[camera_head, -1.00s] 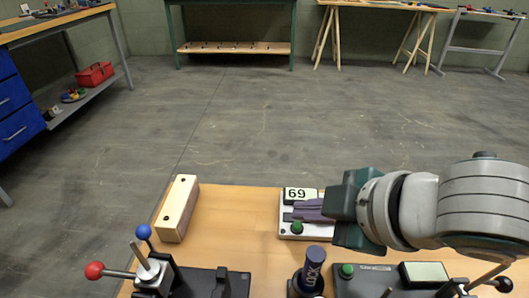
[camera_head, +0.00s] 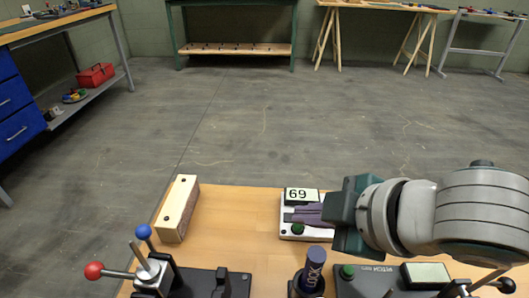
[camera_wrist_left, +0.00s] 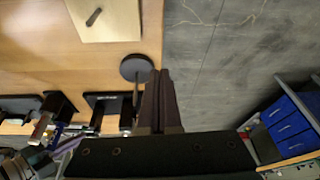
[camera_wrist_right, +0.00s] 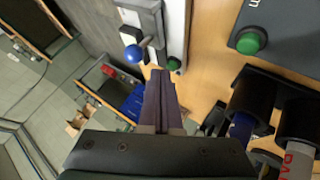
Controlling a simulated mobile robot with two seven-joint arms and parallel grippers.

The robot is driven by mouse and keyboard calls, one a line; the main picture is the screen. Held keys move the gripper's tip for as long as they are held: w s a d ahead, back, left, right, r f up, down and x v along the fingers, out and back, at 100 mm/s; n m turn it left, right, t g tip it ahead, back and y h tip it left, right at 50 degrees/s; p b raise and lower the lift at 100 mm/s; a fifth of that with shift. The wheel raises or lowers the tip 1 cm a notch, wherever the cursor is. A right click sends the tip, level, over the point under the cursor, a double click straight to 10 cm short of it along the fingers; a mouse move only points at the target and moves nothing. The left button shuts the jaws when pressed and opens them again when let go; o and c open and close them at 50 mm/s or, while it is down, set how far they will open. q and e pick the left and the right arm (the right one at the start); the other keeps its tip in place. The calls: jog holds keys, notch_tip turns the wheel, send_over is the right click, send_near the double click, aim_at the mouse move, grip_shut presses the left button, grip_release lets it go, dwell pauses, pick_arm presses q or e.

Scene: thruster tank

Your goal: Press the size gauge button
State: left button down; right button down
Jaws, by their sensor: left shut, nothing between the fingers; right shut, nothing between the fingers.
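The size gauge is a white plate (camera_head: 285,235) with a display reading 69 (camera_head: 300,195) and a green button (camera_head: 297,229) at its near left. The right wrist view shows its button (camera_wrist_right: 174,63) and a lever with a blue knob (camera_wrist_right: 133,54). My right gripper (camera_head: 291,216) is shut and empty, its purple fingers just above the plate beside the button; I cannot tell whether they touch anything. Its fingertips also show in the right wrist view (camera_wrist_right: 160,76). My left gripper (camera_wrist_left: 160,74) is shut and empty, beside a black round piece (camera_wrist_left: 136,67); it is outside the head view.
A grey device (camera_head: 378,284) with another green button (camera_head: 347,271) sits at the near right. A dark blue capped cylinder (camera_head: 313,265) stands left of it. A wooden block (camera_head: 177,208) and a clamp with red and blue knobs (camera_head: 150,268) are at left. The table's middle is clear.

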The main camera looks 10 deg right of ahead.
pick_arm(q)
jog(key=shift+a+f, duration=0.1)
pick_arm(e)
jog(key=shift+f, duration=0.2)
dwell(0.4)
jog(key=shift+r+p, duration=0.7)
jog(key=shift+p, duration=0.05)
pick_arm(q)
jog(key=shift+r, duration=0.9)
jog(key=shift+r, duration=0.1)
pick_arm(e)
jog(key=shift+r, duration=0.1)
